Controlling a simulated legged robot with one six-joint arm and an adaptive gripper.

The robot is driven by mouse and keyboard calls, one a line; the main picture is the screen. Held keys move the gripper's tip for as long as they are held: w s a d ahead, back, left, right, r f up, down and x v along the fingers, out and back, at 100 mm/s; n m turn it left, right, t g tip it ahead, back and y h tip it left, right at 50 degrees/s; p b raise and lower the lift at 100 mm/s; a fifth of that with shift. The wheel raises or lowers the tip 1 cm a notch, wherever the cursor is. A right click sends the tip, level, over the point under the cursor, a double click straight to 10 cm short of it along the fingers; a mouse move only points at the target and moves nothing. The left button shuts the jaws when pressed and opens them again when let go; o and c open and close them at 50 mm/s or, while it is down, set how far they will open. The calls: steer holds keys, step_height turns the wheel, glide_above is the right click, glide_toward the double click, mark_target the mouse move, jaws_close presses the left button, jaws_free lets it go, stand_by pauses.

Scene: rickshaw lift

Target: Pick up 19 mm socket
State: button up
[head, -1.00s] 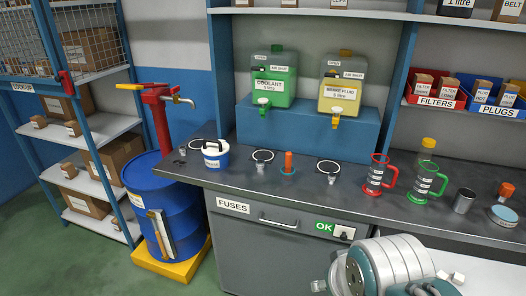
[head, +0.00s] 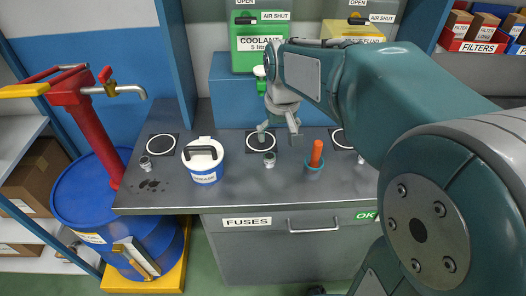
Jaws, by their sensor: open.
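Small metal socket-like pieces stand on the grey bench, each by a white ring: one at the left (head: 145,163), one in the middle (head: 269,160) and one at the right (head: 361,158), partly beside my arm. No size marking is readable, so I cannot tell which is the 19 mm socket. My gripper (head: 279,134) points down above the middle ring, fingers apart and empty. In the picture it is just above and behind the middle metal piece, and I see no contact.
The coolant container (head: 259,45) sits on a blue box (head: 231,95) behind. A blue drum (head: 90,205) stands left of the bench.

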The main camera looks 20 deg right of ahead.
steer(key=g, duration=0.2)
glide_toward(270, 156)
steer(key=shift+s+d, duration=0.15)
steer(key=shift+s, duration=0.2)
steer(key=shift+w+f, duration=0.15)
steer(key=shift+f, duration=0.1)
steer(key=f, duration=0.2)
steer(key=a+f, duration=0.1)
steer(key=f, duration=0.1)
steer(key=shift+a+f, duration=0.1)
steer(key=shift+f, duration=0.3)
steer(key=shift+d+f, duration=0.25)
steer(key=shift+f, duration=0.35)
steer(key=f, duration=0.3)
steer(key=shift+d+f, duration=0.25)
steer(key=shift+f, duration=0.15)
steer(key=shift+a+f, duration=0.1)
steer(key=shift+f, duration=0.3)
steer(key=shift+a, duration=0.1)
steer(key=c, duration=1.3)
